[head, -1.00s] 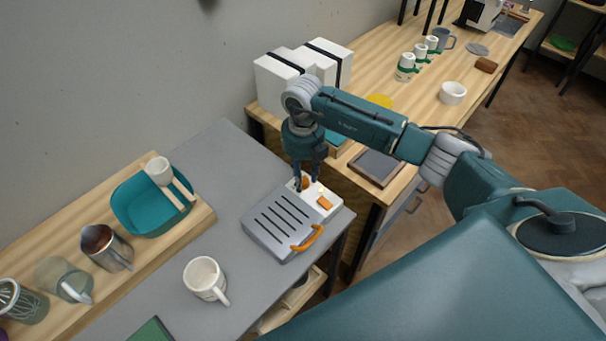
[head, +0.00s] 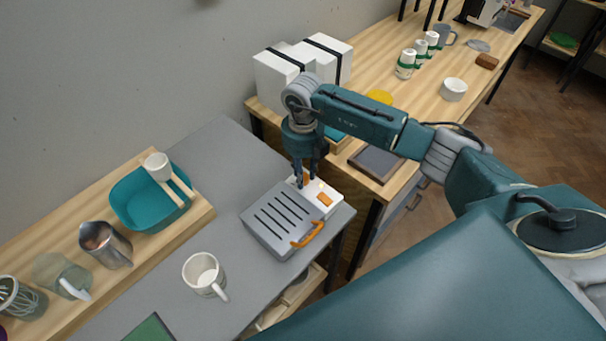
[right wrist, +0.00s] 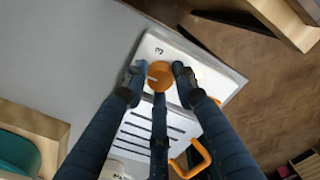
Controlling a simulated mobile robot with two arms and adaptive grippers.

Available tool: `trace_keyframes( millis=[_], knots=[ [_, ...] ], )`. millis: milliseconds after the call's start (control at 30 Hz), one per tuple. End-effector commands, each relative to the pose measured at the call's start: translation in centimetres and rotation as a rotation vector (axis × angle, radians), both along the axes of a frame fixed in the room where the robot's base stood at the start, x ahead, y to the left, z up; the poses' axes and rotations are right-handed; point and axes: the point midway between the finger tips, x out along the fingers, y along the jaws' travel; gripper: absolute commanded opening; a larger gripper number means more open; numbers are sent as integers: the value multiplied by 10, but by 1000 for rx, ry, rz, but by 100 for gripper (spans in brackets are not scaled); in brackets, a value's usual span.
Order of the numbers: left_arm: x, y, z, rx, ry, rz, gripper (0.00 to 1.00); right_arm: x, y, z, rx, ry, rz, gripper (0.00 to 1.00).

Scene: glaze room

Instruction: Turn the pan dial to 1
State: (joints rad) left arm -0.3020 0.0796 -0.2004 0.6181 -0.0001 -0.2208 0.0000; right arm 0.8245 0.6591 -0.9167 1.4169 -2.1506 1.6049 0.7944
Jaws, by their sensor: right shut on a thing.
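The pan (head: 281,219) is a grey slotted appliance with an orange handle (head: 309,235) and a white control panel (head: 334,205) at its back. It stands on the grey tabletop. The round orange dial (right wrist: 160,76) sits on that panel, with a pale mark at its left side. A printed 3 shows above the dial in the right wrist view; other numbers cannot be read. My right gripper (head: 306,184) points down at the panel, its fingers closed on either side of the dial. In the head view the fingers partly hide the dial. My left gripper is not in view.
An orange switch (head: 325,199) is beside the dial on the panel. A white mug (head: 204,273) stands left of the pan. A wooden board with a teal basin (head: 130,205) and a metal pitcher (head: 104,243) lies farther left. White boxes (head: 285,85) stand behind my gripper.

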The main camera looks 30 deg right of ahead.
Motion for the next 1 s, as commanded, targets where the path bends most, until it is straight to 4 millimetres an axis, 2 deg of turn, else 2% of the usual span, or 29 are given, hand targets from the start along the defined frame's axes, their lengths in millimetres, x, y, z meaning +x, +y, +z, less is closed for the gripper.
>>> trace_keyframes(
  millis=[200, 600, 1000],
  knots=[
    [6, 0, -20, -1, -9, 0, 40, 2, -1, -3, -2, -5, 156, 1],
    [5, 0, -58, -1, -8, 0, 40, 2, -1, -3, -3, -7, 532, 1],
    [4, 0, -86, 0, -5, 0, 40, 2, -1, -1, -2, -7, 841, 1]
  ],
)
